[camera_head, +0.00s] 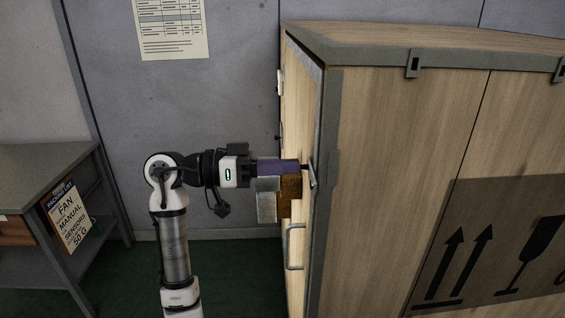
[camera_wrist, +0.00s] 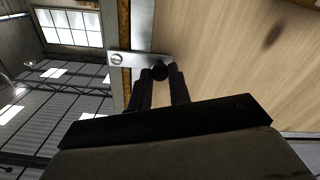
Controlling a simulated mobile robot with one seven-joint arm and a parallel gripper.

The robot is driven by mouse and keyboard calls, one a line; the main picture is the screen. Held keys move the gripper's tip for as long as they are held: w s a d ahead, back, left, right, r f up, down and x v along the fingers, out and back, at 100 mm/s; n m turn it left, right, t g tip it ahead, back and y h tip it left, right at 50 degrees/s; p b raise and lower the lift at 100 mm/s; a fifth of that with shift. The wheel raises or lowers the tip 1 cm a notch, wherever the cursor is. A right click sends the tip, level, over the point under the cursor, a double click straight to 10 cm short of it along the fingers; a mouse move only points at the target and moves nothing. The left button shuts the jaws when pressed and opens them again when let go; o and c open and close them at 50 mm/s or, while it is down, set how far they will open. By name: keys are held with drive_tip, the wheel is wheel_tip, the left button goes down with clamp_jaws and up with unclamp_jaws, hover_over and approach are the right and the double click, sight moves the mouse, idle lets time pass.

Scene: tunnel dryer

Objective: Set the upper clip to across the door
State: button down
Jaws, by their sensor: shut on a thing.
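The crate's narrow wooden door face (camera_head: 296,115) shows at a steep angle in the head view. The upper clip (camera_head: 313,180), a small metal plate, sits by its near edge. In the wrist view the clip (camera_wrist: 136,60) has a round screw head at its left end, at the frame edge, and reaches right over a grey metal strip to the wood panel (camera_wrist: 225,60). My gripper (camera_head: 301,167) is level with the clip. In the wrist view its dark fingers (camera_wrist: 160,85) are shut on the clip's black knob (camera_wrist: 159,70), which they partly hide.
A bent metal handle (camera_head: 294,247) stands out below the clip. The large crate side (camera_head: 400,140) fills the right. A bench (camera_head: 45,165) with a packing list sign (camera_head: 67,215) stands left. A grey-and-brown block (camera_head: 280,197) shows under my gripper; I cannot tell what it is.

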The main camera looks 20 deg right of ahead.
drive_tip(key=c, duration=1.3)
unclamp_jaws()
drive_tip(key=b+v, duration=0.3)
drive_tip(key=v, duration=1)
drive_tip(key=shift+a+b, duration=0.4)
drive_tip(key=shift+w, duration=0.1)
